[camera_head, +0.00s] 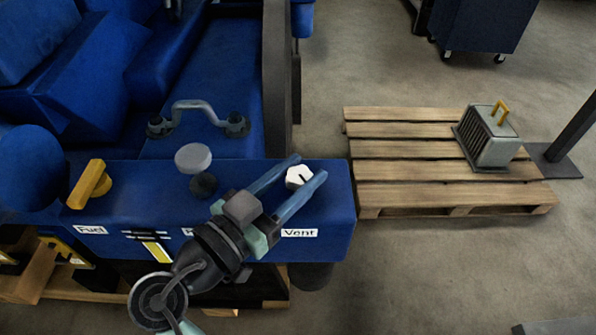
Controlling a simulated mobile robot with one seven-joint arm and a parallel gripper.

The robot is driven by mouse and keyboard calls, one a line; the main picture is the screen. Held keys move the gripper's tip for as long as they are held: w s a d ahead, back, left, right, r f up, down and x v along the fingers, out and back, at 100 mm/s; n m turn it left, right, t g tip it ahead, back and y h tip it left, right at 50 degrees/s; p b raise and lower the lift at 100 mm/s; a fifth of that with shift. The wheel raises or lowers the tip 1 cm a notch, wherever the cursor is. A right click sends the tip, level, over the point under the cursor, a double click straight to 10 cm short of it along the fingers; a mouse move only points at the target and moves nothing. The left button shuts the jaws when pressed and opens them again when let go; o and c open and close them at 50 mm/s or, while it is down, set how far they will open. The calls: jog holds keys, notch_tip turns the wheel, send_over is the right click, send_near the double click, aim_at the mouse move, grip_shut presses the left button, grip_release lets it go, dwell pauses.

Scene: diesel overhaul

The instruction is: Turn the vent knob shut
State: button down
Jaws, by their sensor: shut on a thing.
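The vent knob (298,176) is a small white knob with a dark mark, on top of the blue engine panel at its right end. The "Vent" label (299,233) is on the panel's front edge below it. My gripper (308,168) reaches in from the lower left. Its two long blue-grey fingers lie on either side of the knob, and the jaws are shut on it. My gripper partly covers the panel and its middle label.
A yellow fuel handle (90,184), a grey round cap (193,158) and a dark knob (203,185) stand to the left on the panel. A curved grey handle (198,109) is behind. A wooden pallet (400,172) with a grey finned box (488,138) is at right.

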dwell(0.4)
jog(key=shift+c, duration=2)
grip_release()
jog(key=v, duration=1.3)
jog(key=shift+w+b, duration=0.15)
jog(key=shift+b, duration=0.3)
jog(key=shift+a, duration=0.1)
